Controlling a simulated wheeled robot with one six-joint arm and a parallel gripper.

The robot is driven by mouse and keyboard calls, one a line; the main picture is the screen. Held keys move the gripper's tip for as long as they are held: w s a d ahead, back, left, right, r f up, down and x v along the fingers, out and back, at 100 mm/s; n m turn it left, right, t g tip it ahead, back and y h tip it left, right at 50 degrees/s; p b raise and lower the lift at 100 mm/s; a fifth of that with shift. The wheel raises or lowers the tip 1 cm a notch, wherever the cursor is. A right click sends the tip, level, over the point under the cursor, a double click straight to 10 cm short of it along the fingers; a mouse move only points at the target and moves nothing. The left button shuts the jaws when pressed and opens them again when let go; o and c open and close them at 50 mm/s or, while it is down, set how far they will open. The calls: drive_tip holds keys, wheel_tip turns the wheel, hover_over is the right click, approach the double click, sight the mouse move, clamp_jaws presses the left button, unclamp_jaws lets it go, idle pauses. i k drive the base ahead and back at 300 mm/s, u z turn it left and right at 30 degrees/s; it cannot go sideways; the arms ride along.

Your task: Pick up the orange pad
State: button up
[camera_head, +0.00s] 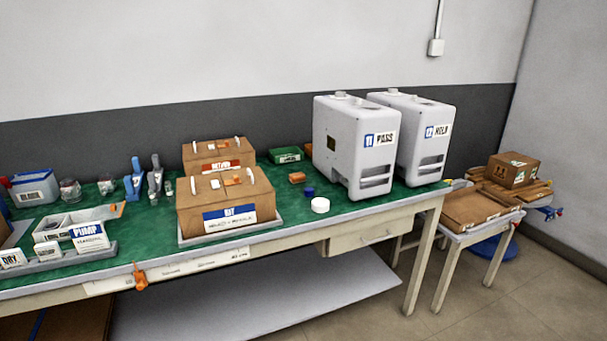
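A small orange block (297,177), which looks like the orange pad, lies on the green top of the workbench (330,214). It sits between the cardboard boxes and the white canisters, behind a blue cap (309,191) and a white lid (320,205). Small orange patches also show on top of the front cardboard box (228,218); I cannot tell whether they are loose. My gripper is not in view.
Trays and small tools crowd the bench's left. A lower side table (458,225) stands at the right.

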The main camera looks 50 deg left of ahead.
sight(298, 177)
drive_tip(key=u, duration=0.3)
drive_tip(key=i, duration=0.7)
drive_tip(key=u, duration=1.3)
drive_tip(key=i, duration=0.65)
drive_tip(key=u, duration=0.65)
drive_tip(key=i, duration=1.4)
drive_tip(key=u, duration=0.1)
